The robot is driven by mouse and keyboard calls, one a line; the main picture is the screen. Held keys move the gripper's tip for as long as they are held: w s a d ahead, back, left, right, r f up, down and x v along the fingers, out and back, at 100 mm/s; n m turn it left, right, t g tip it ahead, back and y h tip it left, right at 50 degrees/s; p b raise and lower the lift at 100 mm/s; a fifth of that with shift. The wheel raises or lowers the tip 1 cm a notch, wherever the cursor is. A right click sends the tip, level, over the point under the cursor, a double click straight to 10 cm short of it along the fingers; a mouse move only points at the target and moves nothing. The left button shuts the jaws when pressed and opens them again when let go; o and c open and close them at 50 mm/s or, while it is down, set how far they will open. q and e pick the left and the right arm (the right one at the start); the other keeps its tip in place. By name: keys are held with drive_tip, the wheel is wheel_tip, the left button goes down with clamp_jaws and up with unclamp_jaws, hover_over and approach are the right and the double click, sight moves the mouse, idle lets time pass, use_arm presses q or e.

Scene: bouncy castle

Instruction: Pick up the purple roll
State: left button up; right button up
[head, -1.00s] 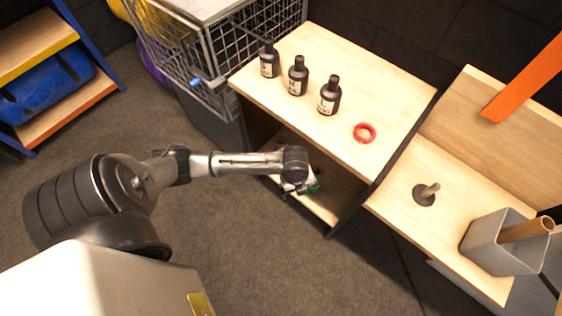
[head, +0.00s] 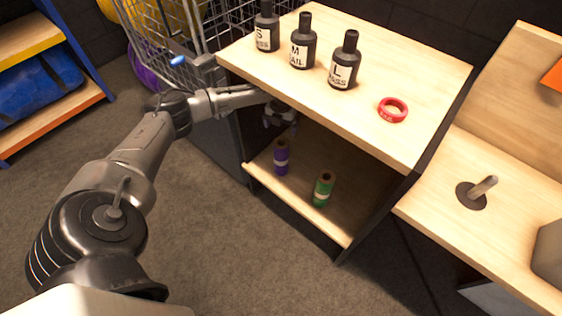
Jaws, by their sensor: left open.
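The purple roll (head: 281,157) stands upright on the lower shelf (head: 300,191) of the wooden unit, near the shelf's left end. A green roll (head: 323,189) stands upright to its right on the same shelf. My left gripper (head: 281,122) is just under the front edge of the unit's top board, above the purple roll and apart from it. It is open and holds nothing. Part of the gripper and wrist is hidden by the top board. My right gripper is not in view.
On the unit's top (head: 378,76) stand several black bottles (head: 302,46) and a red tape ring (head: 393,110). A wire cart (head: 190,40) is close on the left. A lower bench with a peg (head: 482,190) is on the right. The floor in front is clear.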

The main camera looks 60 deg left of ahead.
sight(281, 142)
use_arm(q)
wheel_tip(281, 142, down, 8)
drive_tip(key=b, duration=0.4)
drive_tip(key=shift+f+b, duration=0.25)
drive_tip(key=shift+b, duration=0.05)
drive_tip(key=shift+f+b, duration=0.55)
wheel_tip(281, 142, down, 4)
drive_tip(key=b, duration=0.3)
drive_tip(key=shift+s+b, duration=0.1)
drive_tip(key=shift+b, duration=0.2)
drive_tip(key=shift+c, duration=0.3)
drive_tip(key=shift+d, duration=0.1)
drive_tip(key=c, duration=0.6)
drive_tip(key=shift+r, duration=0.1)
drive_tip(key=c, duration=1.1)
